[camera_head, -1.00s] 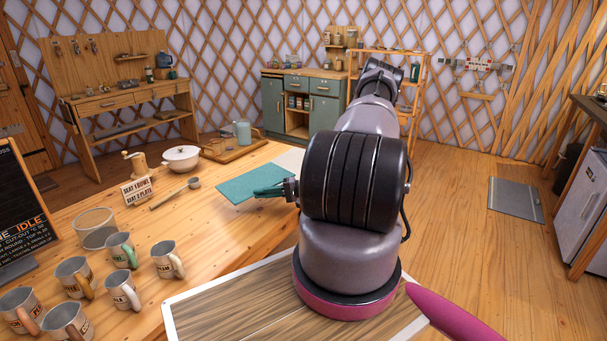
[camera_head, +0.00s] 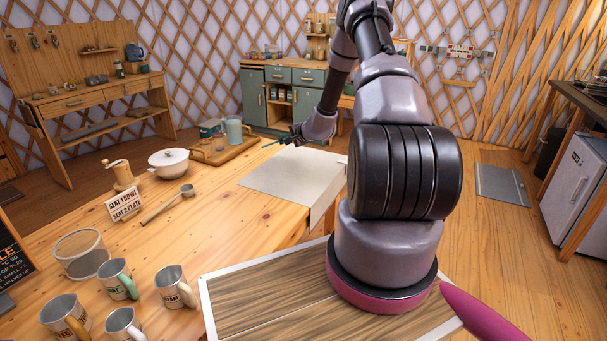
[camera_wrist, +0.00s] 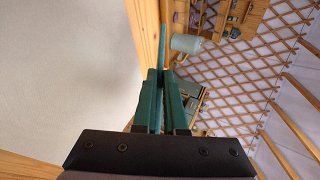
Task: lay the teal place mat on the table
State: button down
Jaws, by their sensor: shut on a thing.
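The teal place mat shows in the wrist view as a thin strip (camera_wrist: 163,48), nearly edge-on, rising from between my gripper's fingers (camera_wrist: 161,78). My gripper is shut on it. In the head view my gripper (camera_head: 284,140) is near the table's far edge, beyond the cream cloth, and only a thin teal sliver of the mat (camera_head: 268,144) shows at its fingertips. Most of the mat's face is not visible. The wooden table (camera_head: 190,245) carries a cream cloth (camera_head: 285,178) that hangs over its right edge. The mat appears off the table surface.
A wooden tray (camera_head: 232,151) with a light blue jug (camera_head: 234,131) is left of my gripper. The cream cloth is clear.

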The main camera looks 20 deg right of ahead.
notch_tip(320, 180, down, 10)
jog(key=shift+r, duration=0.15)
dwell(0.4)
jog(key=c, duration=1.1)
grip_release()
jog(key=shift+c, duration=0.2)
jog(key=shift+s, duration=0.1)
jog(key=v, duration=0.8)
jog(key=shift+r, duration=0.1)
